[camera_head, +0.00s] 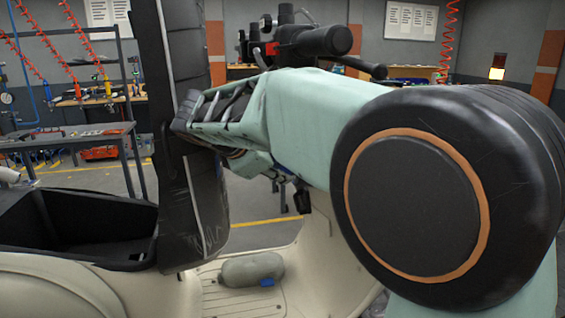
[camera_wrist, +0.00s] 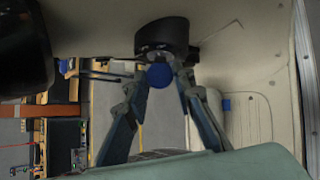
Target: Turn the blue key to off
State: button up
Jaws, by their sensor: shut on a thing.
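The blue key (camera_wrist: 160,76) shows in the wrist view as a rounded blue head just below a dark round lock housing (camera_wrist: 162,36) on the cream scooter body. My gripper (camera_wrist: 165,64) has its two fingers converging on the key from both sides, shut on it near the housing. The key's shaft and exact turn angle cannot be made out. In the head view my own arm covers most of the lock area, and the key cannot be told apart there.
The cream scooter (camera_head: 60,285) has a black open compartment (camera_head: 85,235) at left. A grey rounded bundle (camera_head: 252,268) lies on its footboard. A metal workbench (camera_head: 70,142) stands behind at left. A dark rounded part (camera_wrist: 22,55) is close at the wrist view's upper left.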

jog(key=shift+r+n+g+p, duration=0.25)
jog(key=shift+g+p, duration=0.35)
jog(key=shift+p, duration=2)
jog(key=shift+f+p, duration=0.25)
jog(key=shift+p, duration=0.05)
jog(key=shift+r+p, duration=0.2)
jog(key=shift+p, duration=0.6)
jog(key=n+g+p, duration=0.1)
jog(key=p, duration=0.5)
jog(key=shift+w+g, duration=0.15)
jog(key=shift+g, duration=0.25)
jog(key=shift+n+g+p, duration=0.25)
jog(key=shift+g+p, duration=0.05)
jog(key=shift+p, duration=0.15)
jog(key=shift+d, duration=0.1)
jog(key=shift+g, duration=0.3)
jog(key=shift+w+n+g+h, duration=0.2)
jog(key=shift+n+g+h, duration=0.25)
jog(key=shift+g, duration=0.45)
